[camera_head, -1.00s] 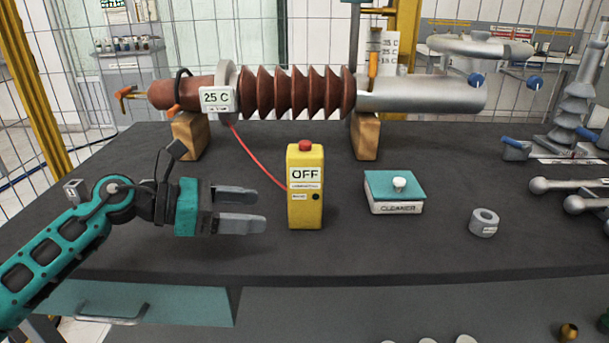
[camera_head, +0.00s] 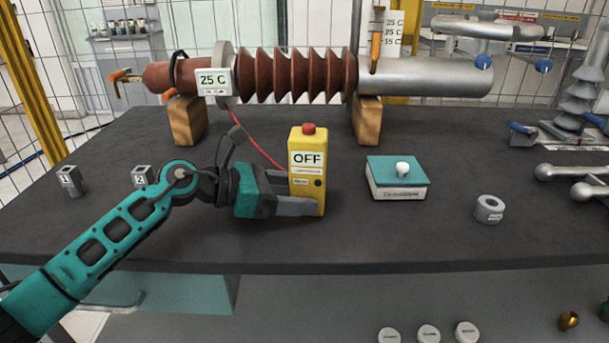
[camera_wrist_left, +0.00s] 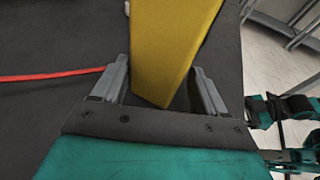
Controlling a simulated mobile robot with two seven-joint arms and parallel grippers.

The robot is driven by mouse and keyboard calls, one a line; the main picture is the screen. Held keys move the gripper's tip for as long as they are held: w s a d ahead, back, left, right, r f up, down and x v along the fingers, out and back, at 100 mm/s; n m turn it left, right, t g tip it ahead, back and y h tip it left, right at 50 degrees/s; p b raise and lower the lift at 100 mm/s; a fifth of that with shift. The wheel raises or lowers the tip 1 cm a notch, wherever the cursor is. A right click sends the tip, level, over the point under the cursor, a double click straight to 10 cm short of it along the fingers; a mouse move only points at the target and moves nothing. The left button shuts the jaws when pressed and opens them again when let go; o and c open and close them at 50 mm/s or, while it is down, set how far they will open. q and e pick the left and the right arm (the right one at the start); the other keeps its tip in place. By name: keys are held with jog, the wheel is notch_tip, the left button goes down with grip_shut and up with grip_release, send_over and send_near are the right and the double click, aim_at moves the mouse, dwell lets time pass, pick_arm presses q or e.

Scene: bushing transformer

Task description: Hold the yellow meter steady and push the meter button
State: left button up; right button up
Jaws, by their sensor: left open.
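The yellow meter (camera_head: 308,145) stands upright on the dark table, with a red button (camera_head: 309,128) on top and a label reading OFF. My left gripper (camera_head: 290,193) is open, with its fingers on either side of the meter's lower part. In the left wrist view the meter (camera_wrist_left: 168,50) sits between the two open fingers (camera_wrist_left: 160,90), with a gap visible on the left side. A red cable (camera_head: 258,147) runs from the meter to the bushing.
The brown ribbed bushing (camera_head: 300,76) lies on wooden blocks (camera_head: 368,121) behind the meter. A teal-topped cleaner box (camera_head: 398,172) and a grey ring (camera_head: 489,209) stand to the right. Small numbered metal blocks (camera_head: 69,181) stand at left. The table front is clear.

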pick_arm(q)
jog(key=shift+w+d+f, duration=0.1)
jog(key=shift+d+f, duration=0.05)
jog(key=shift+d, duration=0.25)
pick_arm(e)
jog(key=shift+f, duration=0.15)
pick_arm(q)
jog(key=c, duration=0.6)
pick_arm(e)
jog(key=shift+d, duration=0.1)
grip_shut()
dwell(1.2)
